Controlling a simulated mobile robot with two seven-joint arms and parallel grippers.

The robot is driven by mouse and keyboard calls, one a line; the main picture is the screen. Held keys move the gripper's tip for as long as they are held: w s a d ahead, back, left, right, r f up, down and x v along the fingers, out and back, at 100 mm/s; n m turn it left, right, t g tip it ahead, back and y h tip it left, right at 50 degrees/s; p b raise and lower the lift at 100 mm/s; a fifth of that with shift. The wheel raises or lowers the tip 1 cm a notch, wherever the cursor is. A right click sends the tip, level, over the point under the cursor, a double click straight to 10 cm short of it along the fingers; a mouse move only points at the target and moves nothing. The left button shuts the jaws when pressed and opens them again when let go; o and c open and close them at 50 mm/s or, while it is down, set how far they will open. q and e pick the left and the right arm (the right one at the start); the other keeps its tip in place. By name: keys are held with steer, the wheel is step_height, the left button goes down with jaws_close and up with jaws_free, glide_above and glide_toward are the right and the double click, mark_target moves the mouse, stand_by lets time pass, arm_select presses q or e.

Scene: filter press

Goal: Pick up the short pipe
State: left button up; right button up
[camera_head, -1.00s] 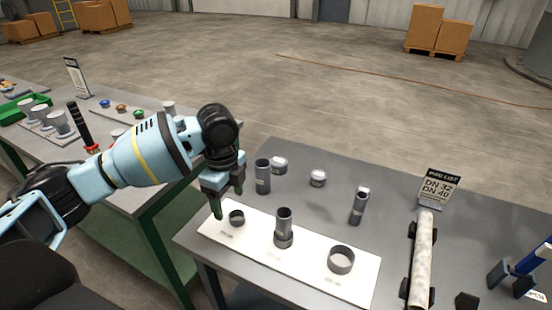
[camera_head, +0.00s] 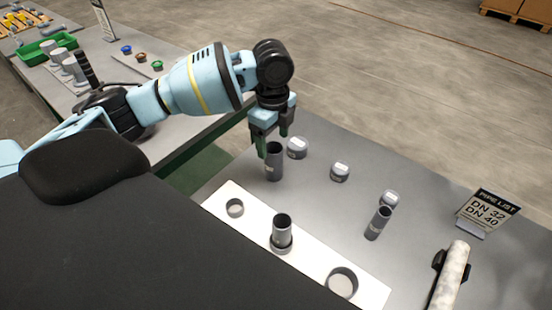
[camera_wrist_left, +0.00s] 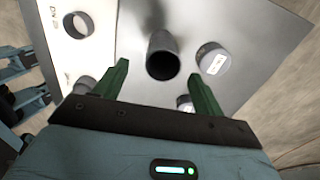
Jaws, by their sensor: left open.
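A short dark grey pipe (camera_head: 274,170) stands upright on the grey table, just behind the white board. It also shows in the left wrist view (camera_wrist_left: 163,55), with its open end towards the camera. My left gripper (camera_head: 274,146) is open at the top of this pipe. In the left wrist view the pipe shows between and ahead of the two green fingers (camera_wrist_left: 160,72). I cannot tell whether a finger touches it. Another short pipe (camera_head: 378,224) stands farther right, and one stands in a collar (camera_head: 282,228) on the board. My right gripper is not in view.
The white board (camera_head: 315,262) also carries two rings (camera_head: 235,208) (camera_head: 342,282). Labelled caps (camera_head: 297,148) (camera_head: 340,172) (camera_head: 389,198) stand close behind the pipes. A pipe list sign (camera_head: 487,213) and a long pale pipe (camera_head: 452,275) are at right.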

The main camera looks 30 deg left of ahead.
mark_target(274, 158)
arm_select(q)
steer(key=shift+f, duration=0.95)
steer(key=shift+w+f, duration=0.1)
steer(key=shift+f, duration=0.35)
step_height(274, 158, down, 5)
steer(key=shift+w+a+r, duration=0.1)
steer(key=c, duration=1.1)
steer(key=shift+r, duration=5)
